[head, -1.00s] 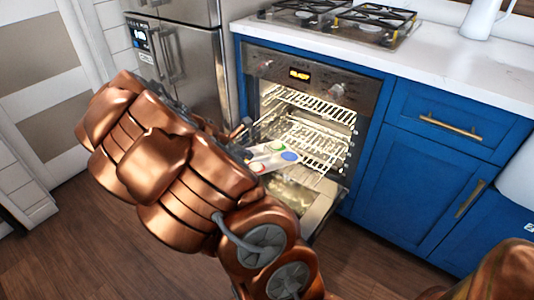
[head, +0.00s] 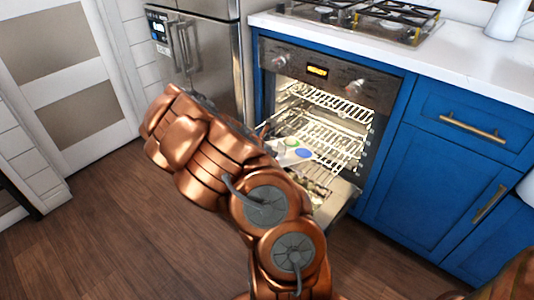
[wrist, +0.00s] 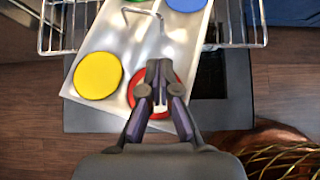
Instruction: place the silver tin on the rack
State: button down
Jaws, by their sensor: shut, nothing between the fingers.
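The silver tin (head: 285,158) is a flat pale tray with coloured round spots, at the oven's front left in the head view. In the wrist view the tin (wrist: 110,45) lies at a slant, with yellow, red, green and blue discs and a thin bent silver wire at its top. Wire rack (wrist: 250,22) shows on both sides of it; the tin's near end reaches past the rack's front edge. Whether it rests fully on the rack I cannot tell. My gripper (wrist: 159,68) is shut and empty, in front of the red disc. The arm hides it in the head view.
The oven (head: 325,110) is lit, with its door (head: 335,200) down and wire racks (head: 330,103) inside. Blue cabinets (head: 430,195) stand at right, a steel fridge (head: 205,65) at left. The wooden floor (head: 110,230) is clear.

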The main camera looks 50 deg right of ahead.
aim_at(281, 157)
jog(key=d, duration=0.1)
jog(key=d+f, duration=0.1)
jog(key=d, duration=0.1)
jog(key=shift+f, duration=0.2)
jog(key=shift+d+b, duration=0.45)
jog(key=shift+d, duration=0.7)
